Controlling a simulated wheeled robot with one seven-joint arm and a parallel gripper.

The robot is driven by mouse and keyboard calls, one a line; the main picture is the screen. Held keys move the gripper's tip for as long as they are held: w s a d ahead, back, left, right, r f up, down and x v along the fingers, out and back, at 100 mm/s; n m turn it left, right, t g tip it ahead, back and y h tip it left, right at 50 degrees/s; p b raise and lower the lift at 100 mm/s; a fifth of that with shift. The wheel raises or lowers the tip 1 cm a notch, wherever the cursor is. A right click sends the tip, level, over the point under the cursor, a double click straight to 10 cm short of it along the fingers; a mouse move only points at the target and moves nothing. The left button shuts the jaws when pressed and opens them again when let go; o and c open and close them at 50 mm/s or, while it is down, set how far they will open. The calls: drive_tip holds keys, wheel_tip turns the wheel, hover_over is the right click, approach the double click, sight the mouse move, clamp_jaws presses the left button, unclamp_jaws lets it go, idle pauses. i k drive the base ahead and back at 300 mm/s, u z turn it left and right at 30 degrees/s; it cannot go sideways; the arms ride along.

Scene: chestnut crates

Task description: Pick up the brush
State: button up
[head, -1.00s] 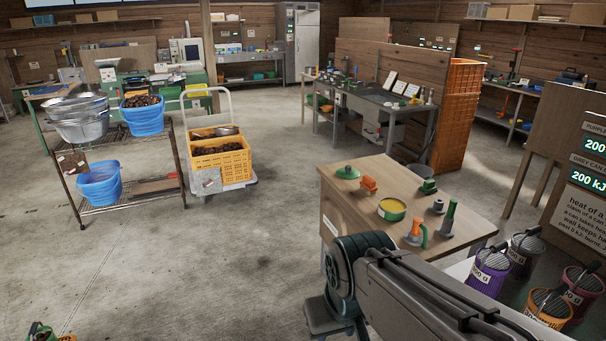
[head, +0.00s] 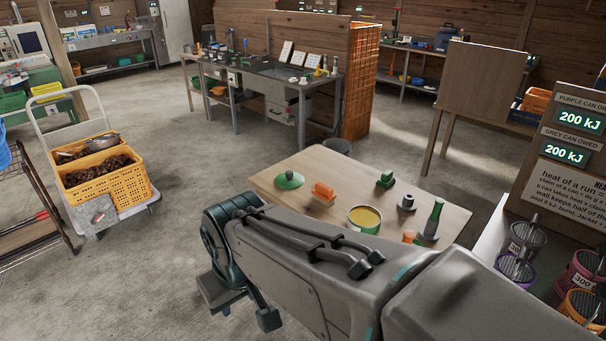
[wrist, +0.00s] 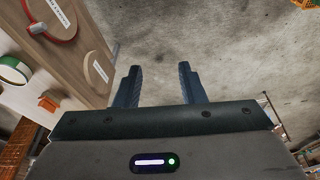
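A light wooden table (head: 290,176) stands in front of me, partly hidden by my arm. No item on it is clearly a brush at this size. A small orange block-like item (head: 323,193) lies near its left part, and a small dark green item (head: 385,180) lies farther back; either could be the brush. My gripper (wrist: 158,86) is open and empty over the bare floor, with wooden furniture to the left in the wrist view.
A green lid-like disc (head: 288,180) and a grey knobbed item (head: 407,202) are also on the table. A cart with a yellow crate (head: 115,188) stands at the left. Labelled bins (head: 522,238) are at the right. Bare floor lies between cart and table.

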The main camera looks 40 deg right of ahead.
sight(324, 193)
drive_tip(key=z, duration=0.75)
drive_tip(key=i, duration=0.95)
drive_tip(key=z, duration=0.75)
